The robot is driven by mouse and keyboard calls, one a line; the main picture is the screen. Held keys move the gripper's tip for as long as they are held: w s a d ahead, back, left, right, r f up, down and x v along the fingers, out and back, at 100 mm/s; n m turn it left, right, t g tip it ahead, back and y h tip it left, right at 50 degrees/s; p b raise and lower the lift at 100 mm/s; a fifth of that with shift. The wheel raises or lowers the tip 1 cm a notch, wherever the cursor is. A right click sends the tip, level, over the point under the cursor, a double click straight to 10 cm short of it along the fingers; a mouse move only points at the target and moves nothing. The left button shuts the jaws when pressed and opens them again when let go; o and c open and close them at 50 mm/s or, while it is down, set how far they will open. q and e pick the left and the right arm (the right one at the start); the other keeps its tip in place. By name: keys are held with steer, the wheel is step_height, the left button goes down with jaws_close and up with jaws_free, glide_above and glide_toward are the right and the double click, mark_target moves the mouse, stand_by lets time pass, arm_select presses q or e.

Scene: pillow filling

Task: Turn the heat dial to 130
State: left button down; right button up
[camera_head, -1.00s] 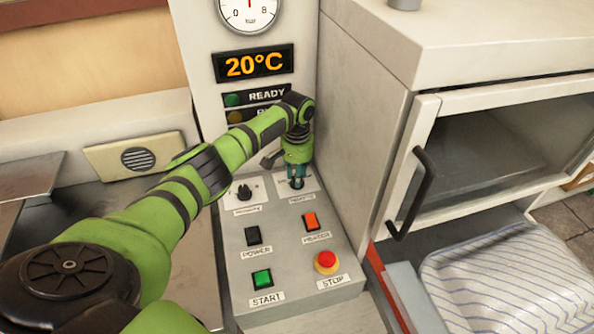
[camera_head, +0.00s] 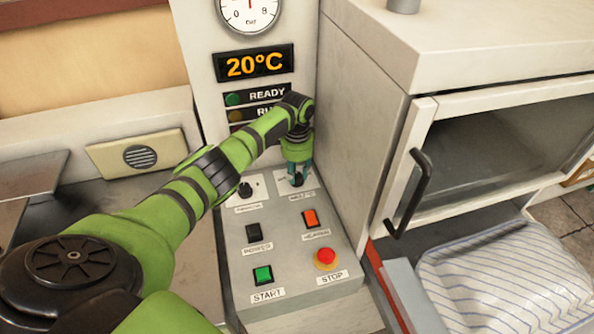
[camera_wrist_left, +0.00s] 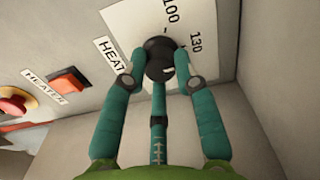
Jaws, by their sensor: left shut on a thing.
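The heat dial is a black knob (camera_wrist_left: 158,58) on a white plate marked 100 and 130, with a HEAT label beside it in the left wrist view. My left gripper (camera_wrist_left: 160,78) is shut on the knob, its teal fingers on either side of it. A pale mark on the knob shows near its right side, toward the 130 side; its exact reading is hard to tell. In the head view my left gripper (camera_head: 297,172) reaches down onto the dial (camera_head: 297,181) at the panel's upper right. The display (camera_head: 254,64) reads 20°C. My right gripper is not in view.
A second black dial (camera_head: 245,190) sits left of the gripper. Below are the black POWER switch (camera_head: 253,233), orange HEATER switch (camera_head: 310,218), green START button (camera_head: 263,274) and red STOP button (camera_head: 326,259). A cabinet wall (camera_head: 355,130) stands close on the right.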

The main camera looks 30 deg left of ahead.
mark_target(297, 175)
arm_select(q)
steer(key=shift+s+f, duration=0.1)
steer(key=shift+f, duration=0.05)
stand_by(0.3)
steer(key=c, duration=1)
jaws_free()
steer(key=shift+o, duration=0.2)
steer(key=shift+r, duration=0.2)
step_height(297, 175, up, 12)
steer(key=shift+f, duration=0.15)
